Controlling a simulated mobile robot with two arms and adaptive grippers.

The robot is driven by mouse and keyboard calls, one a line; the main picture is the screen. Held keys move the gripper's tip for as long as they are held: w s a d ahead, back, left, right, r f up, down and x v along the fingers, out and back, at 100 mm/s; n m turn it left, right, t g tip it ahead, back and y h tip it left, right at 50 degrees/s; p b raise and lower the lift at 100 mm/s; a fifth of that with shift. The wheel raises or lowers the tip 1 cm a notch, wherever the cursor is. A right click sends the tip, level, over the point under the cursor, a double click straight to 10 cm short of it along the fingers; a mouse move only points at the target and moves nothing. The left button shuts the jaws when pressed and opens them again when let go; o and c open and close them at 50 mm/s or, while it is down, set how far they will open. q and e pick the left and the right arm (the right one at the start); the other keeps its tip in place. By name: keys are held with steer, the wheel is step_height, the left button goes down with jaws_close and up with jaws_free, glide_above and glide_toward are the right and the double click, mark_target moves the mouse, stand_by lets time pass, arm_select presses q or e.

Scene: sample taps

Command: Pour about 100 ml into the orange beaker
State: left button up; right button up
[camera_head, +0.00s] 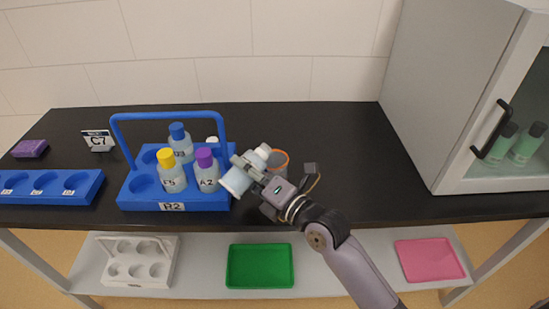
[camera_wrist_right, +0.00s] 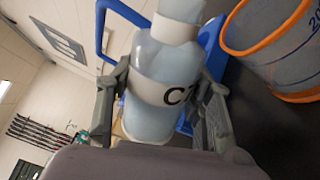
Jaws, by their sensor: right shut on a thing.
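My right gripper (camera_head: 247,168) is shut on a pale bottle with a white top (camera_head: 236,181). The bottle is tilted, its top pointing up and right toward the beaker. In the right wrist view the bottle (camera_wrist_right: 152,115) sits between the fingers (camera_wrist_right: 160,100), and its label starts with "C"; the rest is hidden. The orange beaker (camera_head: 281,158), clear with an orange rim, stands on the black bench just right of the bottle's top, partly hidden by my gripper. It also shows in the right wrist view (camera_wrist_right: 275,72), apart from the bottle. My left gripper is not in view.
A blue rack (camera_head: 136,203) left of my gripper holds bottles with yellow, blue and purple caps. A blue holder (camera_head: 85,190), a C7 sign (camera_head: 98,140) and a purple block (camera_head: 30,148) are farther left. A grey cabinet (camera_head: 440,90) stands right; bench space before it is clear.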

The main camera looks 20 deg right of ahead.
steer(key=shift+m, duration=0.3)
steer(key=shift+w+d+r+m+p, duration=0.2)
steer(key=shift+d+r+m+p, duration=0.1)
steer(key=shift+r+m+p, duration=0.4)
stand_by(2.2)
steer(key=shift+m+p, duration=0.35)
steer(key=shift+m, duration=0.15)
stand_by(0.5)
